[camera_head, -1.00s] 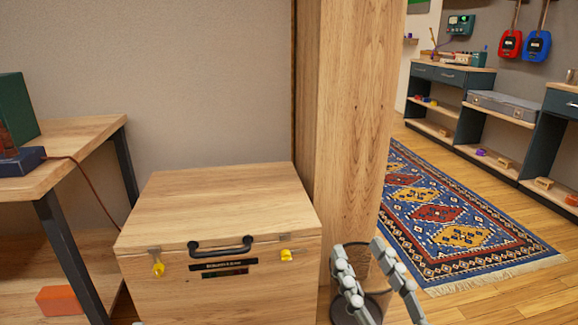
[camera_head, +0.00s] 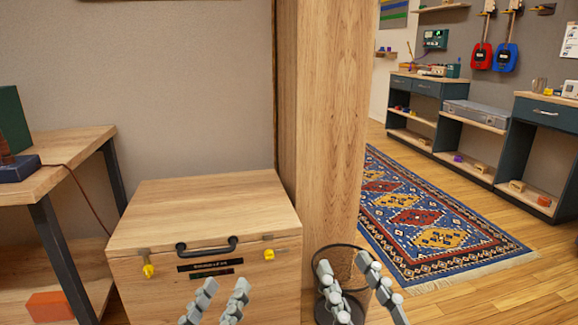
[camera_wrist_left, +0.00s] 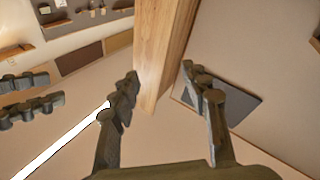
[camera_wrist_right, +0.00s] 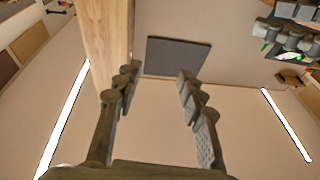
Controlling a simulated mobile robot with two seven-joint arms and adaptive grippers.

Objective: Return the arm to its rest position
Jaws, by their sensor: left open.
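My left gripper (camera_head: 216,302) is low in the head view, in front of the wooden chest, with its two fingers apart. It is also seen in the left wrist view (camera_wrist_left: 158,95), open and empty, pointing up toward the wooden post and ceiling. My right gripper (camera_head: 358,285) is to its right in the head view, in front of a dark wire basket. In the right wrist view (camera_wrist_right: 155,85) its fingers are spread with nothing between them, also pointing upward.
A closed wooden chest (camera_head: 205,205) with a black handle stands ahead. A wooden post (camera_head: 325,120) rises beside it. A wooden table (camera_head: 75,155) stands at the left. The wire basket (camera_head: 341,262) is at the post's foot. A patterned rug (camera_head: 420,215) lies on open floor at the right.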

